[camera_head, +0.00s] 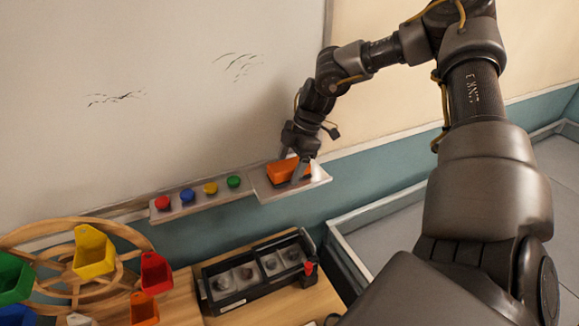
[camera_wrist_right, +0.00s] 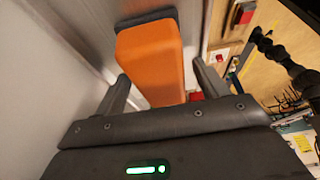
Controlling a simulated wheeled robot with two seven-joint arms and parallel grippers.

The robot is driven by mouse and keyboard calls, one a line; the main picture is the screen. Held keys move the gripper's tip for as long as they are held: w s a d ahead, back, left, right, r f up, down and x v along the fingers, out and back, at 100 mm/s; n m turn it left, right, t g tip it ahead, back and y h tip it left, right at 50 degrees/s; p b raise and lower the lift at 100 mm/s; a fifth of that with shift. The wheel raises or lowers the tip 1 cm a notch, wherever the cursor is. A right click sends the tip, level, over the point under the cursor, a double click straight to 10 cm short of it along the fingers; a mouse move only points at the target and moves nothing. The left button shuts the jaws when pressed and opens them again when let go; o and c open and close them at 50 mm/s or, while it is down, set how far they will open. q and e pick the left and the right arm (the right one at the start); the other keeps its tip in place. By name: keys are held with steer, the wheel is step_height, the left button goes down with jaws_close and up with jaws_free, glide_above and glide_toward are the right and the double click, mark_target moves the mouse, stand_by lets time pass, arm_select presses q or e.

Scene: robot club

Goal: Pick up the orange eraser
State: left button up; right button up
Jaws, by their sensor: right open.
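The orange eraser (camera_head: 283,171) rests on the right end of the whiteboard's ledge (camera_head: 262,187). In the right wrist view the eraser (camera_wrist_right: 150,62) is an orange block with a dark layer along its far edge. My right gripper (camera_head: 296,172) is at the eraser from above, partly covering it. In the wrist view the right gripper (camera_wrist_right: 162,85) is open, with one finger on each side of the eraser's near end. I cannot tell whether either finger touches it. My left gripper is not in view.
Red, blue, yellow and green magnets (camera_head: 186,196) sit on the ledge left of the eraser. Below stands a wooden table with a black tray (camera_head: 253,270) of compartments and a wooden wheel with coloured bins (camera_head: 93,252). The whiteboard (camera_head: 150,90) rises directly behind the ledge.

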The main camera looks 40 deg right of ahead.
steer(key=shift+a, duration=0.1)
steer(key=shift+f+b, duration=0.25)
steer(key=shift+b, duration=0.35)
stand_by(0.5)
steer(key=c, duration=1)
steer(key=shift+o, duration=0.2)
steer(key=shift+r, duration=0.1)
